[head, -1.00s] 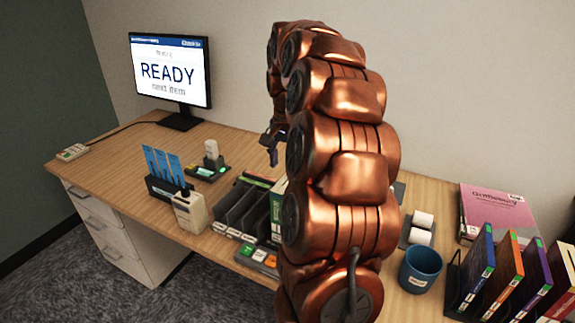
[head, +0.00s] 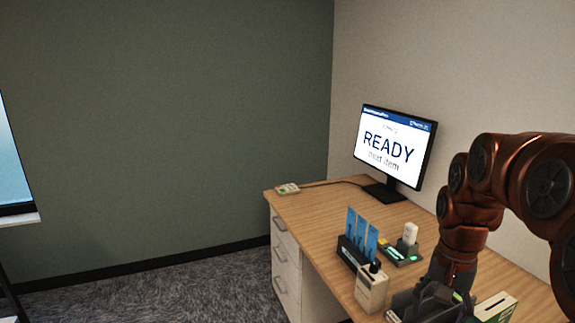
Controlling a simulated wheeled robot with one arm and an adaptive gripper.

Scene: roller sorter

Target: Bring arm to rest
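My copper-coloured arm (head: 495,185) comes in from the right edge in the head view. It arches over the right part of the desk (head: 315,212) and its end link points down. My gripper (head: 432,300) is at the low end, near the bottom edge, where it blends with dark items on the desk. Its fingers cannot be made out, so I cannot tell whether it is open, shut or holding anything.
A monitor (head: 392,148) reading "READY" stands at the back. A holder with blue cards (head: 361,238), a pale box (head: 371,287) and a charger dock (head: 402,252) sit left of the arm. The floor (head: 170,295) at left is clear.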

